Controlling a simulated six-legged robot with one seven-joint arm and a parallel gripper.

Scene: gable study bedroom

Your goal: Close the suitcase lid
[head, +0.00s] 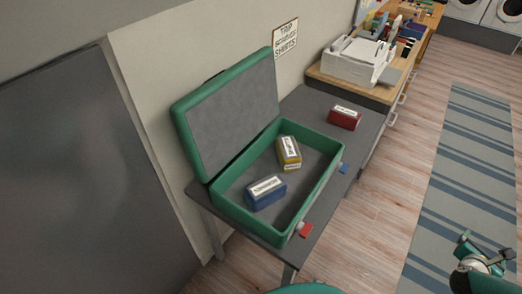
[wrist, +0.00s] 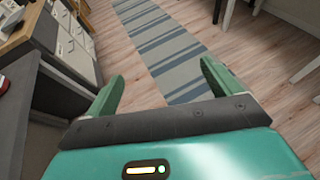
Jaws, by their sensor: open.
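The green suitcase (head: 328,182) lies open on a dark grey table. Its lid (head: 232,112) stands up at the back left, leaning toward the wall, with its grey lining showing. A yellow labelled box (head: 289,153) and a blue labelled box (head: 266,192) lie inside the base. A red latch (head: 305,230) and a blue latch (head: 343,168) show on the front side. My gripper (head: 489,262) is at the lower right of the head view, over the floor and well apart from the suitcase. In the wrist view my gripper (wrist: 160,92) has its two green fingers spread wide, with nothing between them.
A red labelled box (head: 345,117) sits on the table (head: 308,103) beyond the suitcase. A printer (head: 355,60) stands on a wooden-topped cabinet farther back. A striped rug (head: 465,180) lies on the wooden floor (head: 385,190) at the right, where there is free room.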

